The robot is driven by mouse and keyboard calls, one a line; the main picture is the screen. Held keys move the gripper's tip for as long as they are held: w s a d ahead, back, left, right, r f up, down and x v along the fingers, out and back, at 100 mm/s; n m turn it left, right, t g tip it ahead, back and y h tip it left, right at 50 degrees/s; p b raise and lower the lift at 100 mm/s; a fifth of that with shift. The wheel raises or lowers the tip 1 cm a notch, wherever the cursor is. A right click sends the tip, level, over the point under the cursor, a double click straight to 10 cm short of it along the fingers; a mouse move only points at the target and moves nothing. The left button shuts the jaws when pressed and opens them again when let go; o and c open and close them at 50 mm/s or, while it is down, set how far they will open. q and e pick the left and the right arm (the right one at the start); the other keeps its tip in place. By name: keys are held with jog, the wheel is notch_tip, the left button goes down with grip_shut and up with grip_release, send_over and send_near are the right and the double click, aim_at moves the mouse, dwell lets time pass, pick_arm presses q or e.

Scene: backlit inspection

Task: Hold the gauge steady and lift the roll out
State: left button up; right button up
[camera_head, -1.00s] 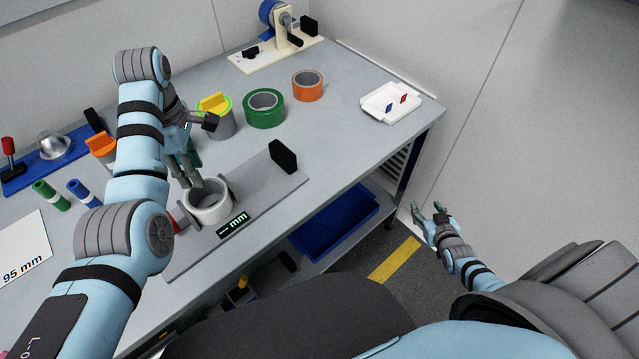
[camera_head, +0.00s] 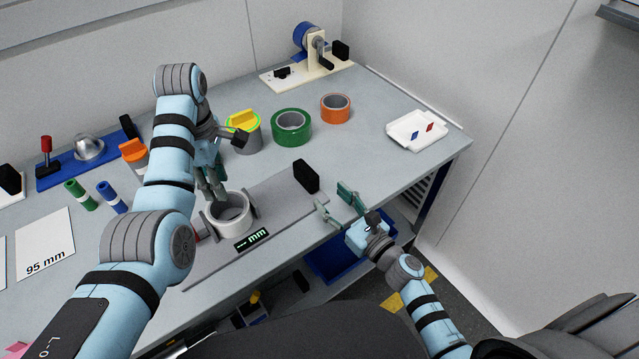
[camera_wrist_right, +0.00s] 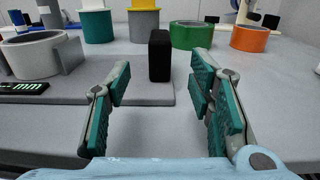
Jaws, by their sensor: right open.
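The gauge (camera_head: 282,202) is a long grey plate on the table with a black block (camera_head: 306,176) at its far end and a dark display (camera_head: 252,240) reading "--- mm". The white roll (camera_head: 238,224) sits between the gauge's grey jaws; it also shows in the right wrist view (camera_wrist_right: 42,57). My left gripper (camera_head: 214,190) points down at the roll's back left rim; its fingertips are partly hidden, and I cannot tell whether it touches. My right gripper (camera_head: 337,202) is open and empty at the table's front edge, right of the gauge, facing the black block.
A green tape roll (camera_head: 309,128), an orange tape roll (camera_head: 336,108) and a grey cup with a yellow top (camera_head: 250,138) stand behind. A white tray (camera_head: 402,130) lies at the right. A blue bin (camera_head: 322,262) is below the table edge.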

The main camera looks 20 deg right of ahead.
aim_at(304, 171)
jog(key=x, duration=1.2)
jog(key=shift+w+f, duration=0.1)
jog(key=shift+c, duration=0.5)
grip_shut()
